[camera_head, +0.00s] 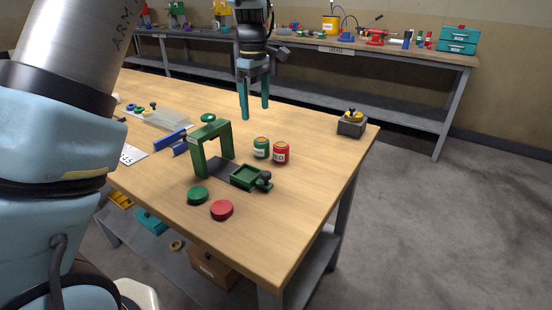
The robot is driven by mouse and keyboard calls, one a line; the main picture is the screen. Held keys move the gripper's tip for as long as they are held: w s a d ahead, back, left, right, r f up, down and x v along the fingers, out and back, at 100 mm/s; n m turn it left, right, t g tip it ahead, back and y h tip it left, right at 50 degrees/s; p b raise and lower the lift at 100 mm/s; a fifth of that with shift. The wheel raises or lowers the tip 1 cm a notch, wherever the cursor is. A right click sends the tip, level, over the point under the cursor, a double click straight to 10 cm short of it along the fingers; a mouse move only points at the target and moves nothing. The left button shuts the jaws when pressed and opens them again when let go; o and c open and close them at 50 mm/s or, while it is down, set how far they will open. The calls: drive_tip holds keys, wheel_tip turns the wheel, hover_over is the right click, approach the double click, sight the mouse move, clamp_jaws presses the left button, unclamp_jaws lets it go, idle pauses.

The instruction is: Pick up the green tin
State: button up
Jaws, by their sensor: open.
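A green press-like frame (198,160) with a small green tray (246,178) stands left of the tins. Green (197,195) and red (222,210) discs lie in front.

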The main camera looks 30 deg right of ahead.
sight(261, 139)
drive_tip(key=shift+s+d+f, duration=0.55)
drive_tip(key=shift+d, duration=0.1)
wheel_tip(261, 139, down, 4)
drive_tip(key=shift+r+p, duration=0.15)
drive_tip(key=shift+p, duration=0.25)
drive_tip(key=shift+a+f+p, duration=0.15)
drive_tip(key=shift+f+p, duration=0.35)
drive_tip(key=shift+f, duration=1.05)
drive_tip(key=shift+a+f+p, duration=0.1)
drive_tip(key=shift+f+p, duration=0.35)
drive_tip(key=shift+f, duration=1.05)
drive_tip(key=shift+c, duration=0.2)
